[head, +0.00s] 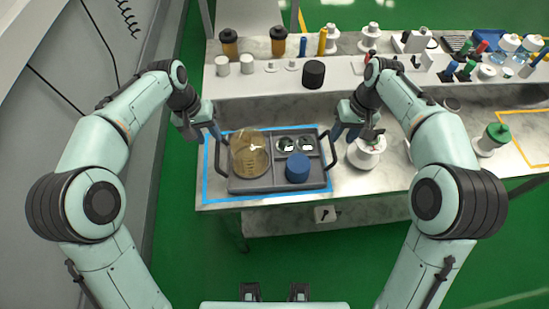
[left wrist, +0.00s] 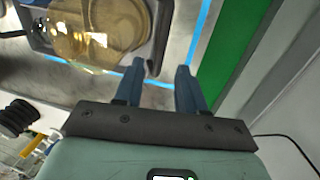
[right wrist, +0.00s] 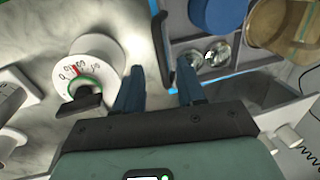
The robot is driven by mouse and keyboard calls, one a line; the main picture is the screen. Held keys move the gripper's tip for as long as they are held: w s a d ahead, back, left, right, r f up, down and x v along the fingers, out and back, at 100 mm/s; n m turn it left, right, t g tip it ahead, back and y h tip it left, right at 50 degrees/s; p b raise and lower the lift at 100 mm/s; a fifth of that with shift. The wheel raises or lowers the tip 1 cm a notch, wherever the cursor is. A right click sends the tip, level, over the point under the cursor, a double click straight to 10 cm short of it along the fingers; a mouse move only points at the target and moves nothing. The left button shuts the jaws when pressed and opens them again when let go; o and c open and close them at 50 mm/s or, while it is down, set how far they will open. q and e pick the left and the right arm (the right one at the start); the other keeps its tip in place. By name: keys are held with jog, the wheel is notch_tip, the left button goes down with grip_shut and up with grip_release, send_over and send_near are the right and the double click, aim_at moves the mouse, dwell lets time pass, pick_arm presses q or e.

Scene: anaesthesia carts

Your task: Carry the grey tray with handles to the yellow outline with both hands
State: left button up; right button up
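The grey tray with handles (head: 262,186) rests on the bench inside a blue outline (head: 206,180). It holds an amber round dish or jar, a blue cylinder (head: 298,167) and two small clear round vessels. My left gripper (head: 208,130) is open by the tray's left handle (head: 222,158); its fingers (left wrist: 158,80) are apart beside the tray's edge. My right gripper (head: 345,128) is open at the right handle (head: 328,150); in the right wrist view the dark handle (right wrist: 158,50) shows between its fingers. The yellow outline (head: 515,113) lies on the bench at far right.
A white dial device (head: 366,153) stands close to the tray's right side and my right gripper. A raised shelf behind holds a black cylinder (head: 313,74), bottles and jars. Bench inside the yellow outline looks clear.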

aim_at(217, 147)
pick_arm(q)
jog(key=f, duration=0.3)
jog(key=d+f, duration=0.1)
jog(key=f, duration=0.3)
jog(key=shift+d+f, duration=0.2)
jog(key=shift+f, duration=0.05)
pick_arm(e)
jog(key=f, duration=0.3)
jog(key=a+f, duration=0.1)
jog(key=f, duration=0.3)
jog(key=shift+a+f, duration=0.2)
jog(key=shift+f, duration=0.05)
pick_arm(q)
grip_shut()
pick_arm(e)
grip_shut()
pick_arm(q)
jog(key=shift+w+r, duration=0.1)
pick_arm(e)
jog(key=shift+r, duration=0.1)
